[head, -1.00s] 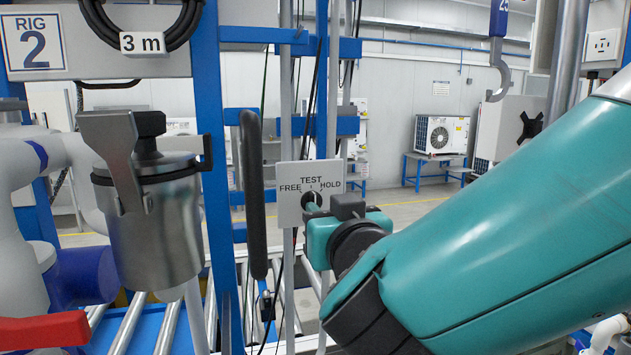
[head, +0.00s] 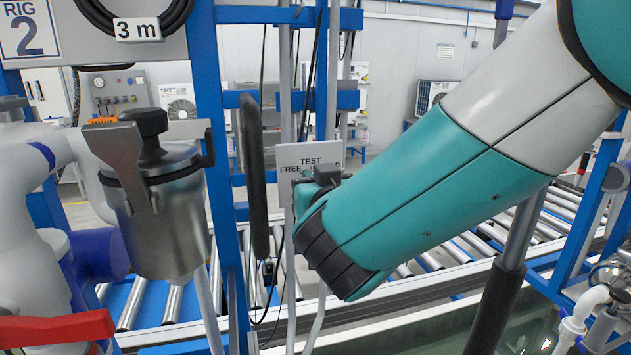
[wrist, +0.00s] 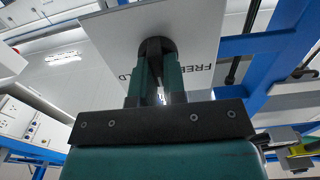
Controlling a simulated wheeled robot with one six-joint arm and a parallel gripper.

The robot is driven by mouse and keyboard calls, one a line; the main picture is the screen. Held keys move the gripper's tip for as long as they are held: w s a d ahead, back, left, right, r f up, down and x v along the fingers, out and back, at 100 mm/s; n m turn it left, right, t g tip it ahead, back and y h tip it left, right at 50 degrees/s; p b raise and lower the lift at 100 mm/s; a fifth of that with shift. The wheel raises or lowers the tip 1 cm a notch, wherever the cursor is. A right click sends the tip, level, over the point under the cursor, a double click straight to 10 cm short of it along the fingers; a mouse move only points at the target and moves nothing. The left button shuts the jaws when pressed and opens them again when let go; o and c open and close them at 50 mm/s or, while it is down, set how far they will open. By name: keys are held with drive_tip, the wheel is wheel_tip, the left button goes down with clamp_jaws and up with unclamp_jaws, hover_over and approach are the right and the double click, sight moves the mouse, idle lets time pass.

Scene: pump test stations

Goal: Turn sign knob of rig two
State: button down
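The grey TEST sign plate (head: 310,157) of rig two hangs on a pole in the middle of the head view; my wrist hides part of its FREE and HOLD lettering. In the wrist view the plate (wrist: 105,40) appears rotated, close ahead. Its black knob (wrist: 157,47) sits between the two teal fingers of my gripper (wrist: 158,80). The fingers are close together, one on each side of the knob, and look shut on it.
The RIG 2 sign (head: 27,30) and a metal canister (head: 160,220) stand at left, beside a white arm-like machine (head: 35,190). A blue upright (head: 210,130) and a dark padded handle (head: 254,175) stand just left of the plate. A roller conveyor (head: 440,260) runs behind.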

drive_tip(key=shift+n, duration=0.3)
drive_tip(key=n, duration=0.1)
drive_tip(key=n+b, duration=0.2)
drive_tip(key=n, duration=0.1)
drive_tip(key=shift+a+f, duration=0.1)
drive_tip(key=shift+a, duration=0.15)
drive_tip(key=shift+s+a+n+b, duration=0.1)
drive_tip(key=shift+n+b, duration=0.35)
drive_tip(key=shift+n, duration=1.65)
drive_tip(key=c, duration=1.2)
unclamp_jaws()
